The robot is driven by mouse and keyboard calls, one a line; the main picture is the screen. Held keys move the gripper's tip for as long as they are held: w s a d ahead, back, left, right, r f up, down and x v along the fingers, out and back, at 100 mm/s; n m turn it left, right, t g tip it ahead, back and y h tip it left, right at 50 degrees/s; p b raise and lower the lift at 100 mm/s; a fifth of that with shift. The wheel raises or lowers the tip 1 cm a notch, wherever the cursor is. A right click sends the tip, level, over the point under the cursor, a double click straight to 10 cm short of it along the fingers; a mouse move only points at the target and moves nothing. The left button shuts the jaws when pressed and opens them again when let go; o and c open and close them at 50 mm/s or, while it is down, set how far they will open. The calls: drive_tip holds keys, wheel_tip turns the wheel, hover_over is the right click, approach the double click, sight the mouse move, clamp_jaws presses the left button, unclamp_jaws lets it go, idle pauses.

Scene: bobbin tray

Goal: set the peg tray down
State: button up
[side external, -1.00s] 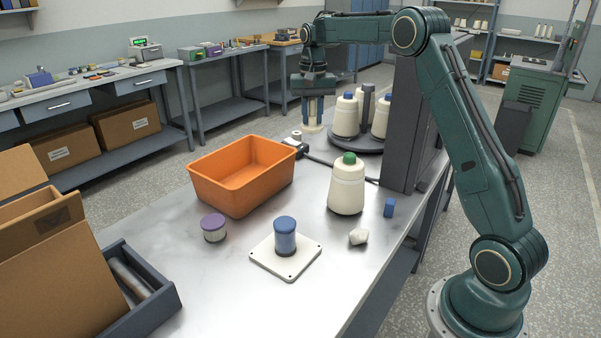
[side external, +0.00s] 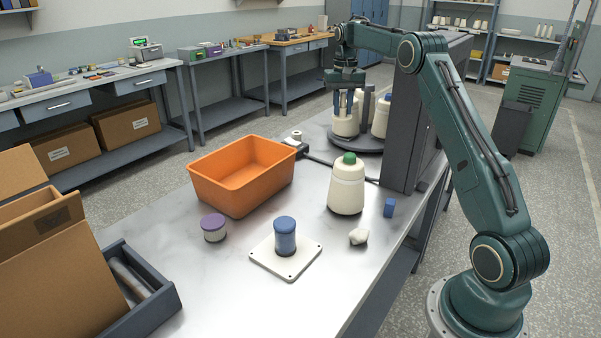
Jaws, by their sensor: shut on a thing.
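The dark round tray (side external: 357,142) stands on the far part of the metal table, with a dark central post (side external: 368,104). It carries cream cones, among them one at its left (side external: 345,123) and one at its right with a blue top (side external: 381,120). My gripper (side external: 346,101) points down over the left cone, its fingers around the cone's upper part. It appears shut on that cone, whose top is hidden. The cone looks upright and over the tray; I cannot tell whether its base touches it.
An orange bin (side external: 215,190), a green-topped cone (side external: 346,188), a blue block (side external: 390,207) and a white lump (side external: 358,237) stand nearer. A blue bobbin (side external: 285,238) is on a white plate (side external: 265,262), beside a purple-topped bobbin (side external: 214,229). A dark panel (side external: 405,130) rises right of the tray.

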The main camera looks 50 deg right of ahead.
wheel_tip(320, 180, down, 15)
drive_tip(key=shift+r, duration=0.1)
idle(0.3)
drive_tip(key=shift+f, duration=2.15)
drive_tip(key=o, duration=1)
drive_tip(key=shift+f, duration=0.15)
wheel_tip(320, 180, up, 12)
drive_tip(key=shift+r, duration=0.2)
